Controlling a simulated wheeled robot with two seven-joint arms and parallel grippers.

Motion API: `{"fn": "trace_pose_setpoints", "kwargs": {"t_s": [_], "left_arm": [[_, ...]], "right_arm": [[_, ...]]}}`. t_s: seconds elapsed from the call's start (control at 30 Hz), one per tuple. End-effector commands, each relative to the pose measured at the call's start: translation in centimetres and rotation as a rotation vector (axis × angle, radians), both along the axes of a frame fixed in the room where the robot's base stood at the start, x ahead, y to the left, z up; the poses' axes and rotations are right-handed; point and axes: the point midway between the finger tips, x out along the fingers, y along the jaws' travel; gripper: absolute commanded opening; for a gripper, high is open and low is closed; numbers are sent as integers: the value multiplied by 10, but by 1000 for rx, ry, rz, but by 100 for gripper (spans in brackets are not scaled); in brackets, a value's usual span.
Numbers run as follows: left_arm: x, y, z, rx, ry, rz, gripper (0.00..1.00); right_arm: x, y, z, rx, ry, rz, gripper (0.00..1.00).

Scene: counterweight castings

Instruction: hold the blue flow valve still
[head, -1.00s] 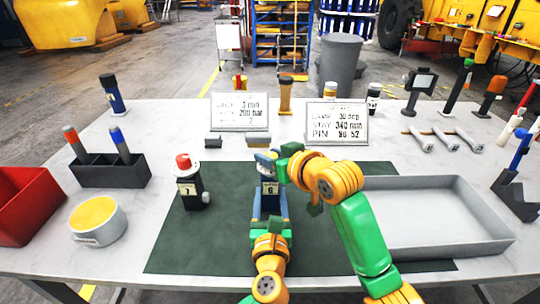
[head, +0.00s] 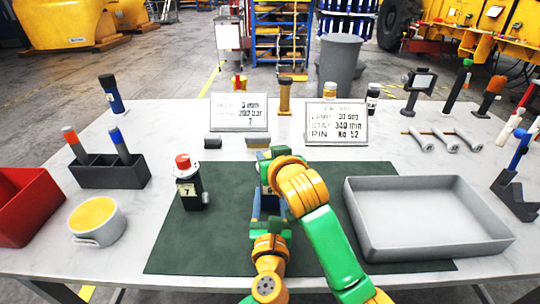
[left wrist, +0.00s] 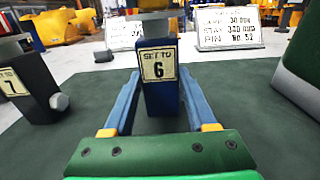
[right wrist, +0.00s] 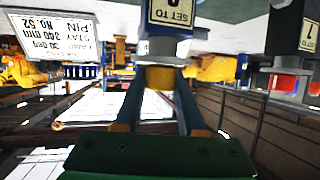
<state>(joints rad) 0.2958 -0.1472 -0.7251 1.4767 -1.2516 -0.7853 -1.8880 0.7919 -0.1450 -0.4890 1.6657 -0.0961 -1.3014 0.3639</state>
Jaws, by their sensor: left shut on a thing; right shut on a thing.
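The blue flow valve (head: 269,204) stands upright on the green mat, its dark blue body bearing a "SET TO 6" plate that shows in the left wrist view (left wrist: 159,65). My left gripper (head: 270,218) is shut on its body, one blue finger at each side. My right gripper (head: 274,172) is shut on the valve's top from above, and its wrist hides much of the valve in the head view. In the right wrist view the valve (right wrist: 165,45) appears upside down beyond my fingers; the exact grip point is partly hidden.
A red-topped valve (head: 188,184) marked 7 stands left on the green mat (head: 200,245). An empty grey tray (head: 430,215) is at right. A red bin (head: 28,205), round yellow-topped container (head: 97,220) and dark holder (head: 110,172) are left. Two sign plates (head: 239,112) (head: 337,124) stand behind.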

Motion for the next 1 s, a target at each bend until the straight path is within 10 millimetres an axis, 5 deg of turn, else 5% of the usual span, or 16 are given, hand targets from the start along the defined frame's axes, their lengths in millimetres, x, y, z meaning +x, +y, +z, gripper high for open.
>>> {"fn": "trace_pose_setpoints", "kwargs": {"t_s": [0.07, 0.1, 0.2, 0.57, 1.0], "left_arm": [[1, 0, 2, -1, -4, 1, 0], [1, 0, 2, -1, -4, 1, 0], [1, 0, 2, 0, -4, 0, 0], [0, 0, 1, 0, -3, 0, 0], [0, 0, 1, 0, -3, 0, 0]], "right_arm": [[-1, 1, -1, 0, 6, 4, 0], [-1, 1, -1, 0, 6, 4, 47], [-1, 1, -1, 0, 5, 4, 69], [-7, -1, 3, 1, 1, 3, 69], [-98, -23, 42, 1, 1, 4, 69]]}}
